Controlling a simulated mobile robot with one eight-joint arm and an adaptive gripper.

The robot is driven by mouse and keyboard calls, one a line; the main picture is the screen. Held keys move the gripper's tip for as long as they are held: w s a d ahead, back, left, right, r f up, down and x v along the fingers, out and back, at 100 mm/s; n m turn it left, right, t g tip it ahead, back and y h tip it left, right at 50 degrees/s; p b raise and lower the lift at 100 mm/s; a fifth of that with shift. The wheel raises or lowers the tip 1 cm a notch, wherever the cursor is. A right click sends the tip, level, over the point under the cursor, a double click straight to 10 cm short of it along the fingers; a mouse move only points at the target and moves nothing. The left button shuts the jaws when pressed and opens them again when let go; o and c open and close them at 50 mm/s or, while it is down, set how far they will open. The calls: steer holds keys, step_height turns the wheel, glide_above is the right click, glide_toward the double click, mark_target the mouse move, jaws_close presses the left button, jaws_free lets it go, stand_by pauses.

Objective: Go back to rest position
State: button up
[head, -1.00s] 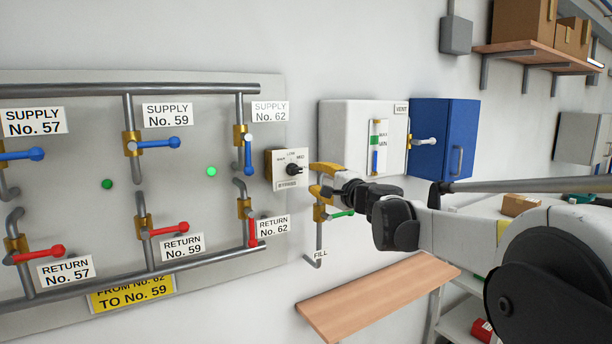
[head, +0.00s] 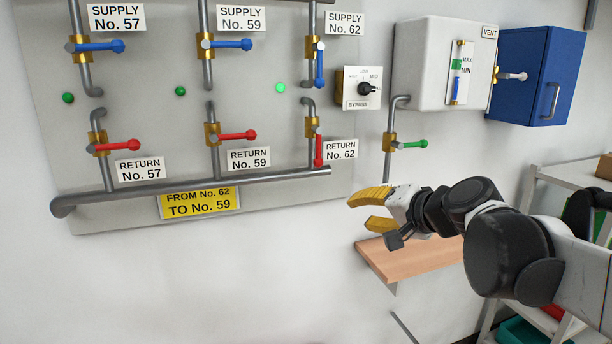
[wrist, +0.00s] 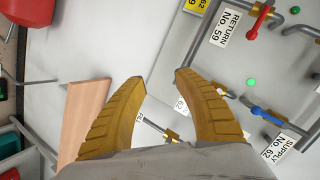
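My gripper (head: 372,209) has two yellow fingers. It is in front of the wall, below the green-handled fill valve (head: 410,144) and over the left part of the wooden shelf (head: 415,257). In the wrist view the fingers (wrist: 161,85) stand apart with nothing between them. The arm reaches in from the right in the head view, still extended toward the wall. The bypass dial (head: 366,88) is up and to the left of the gripper, and the gripper does not touch it.
A pipe panel (head: 150,100) with blue and red valve handles is at left. A white tank (head: 425,60) and a blue cabinet (head: 535,75) hang above the arm. Shelving with a cardboard box (head: 604,166) stands at right. The wall below the panel is clear.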

steer(key=s+d+f+n+g+h+b, duration=0.2)
steer(key=s+f+b, duration=0.5)
steer(key=s+f, duration=0.5)
steer(key=s+d+f+n+g+h+b, duration=0.2)
steer(key=s+f+b, duration=0.6)
steer(key=f, duration=1.6)
steer(key=s+d+n+h, duration=0.1)
steer(key=s+n+h, duration=0.1)
steer(key=s, duration=0.2)
steer(key=shift+s+d+f+g+b, duration=0.15)
steer(key=shift+d+g+b, duration=0.15)
steer(key=shift+d+g, duration=0.1)
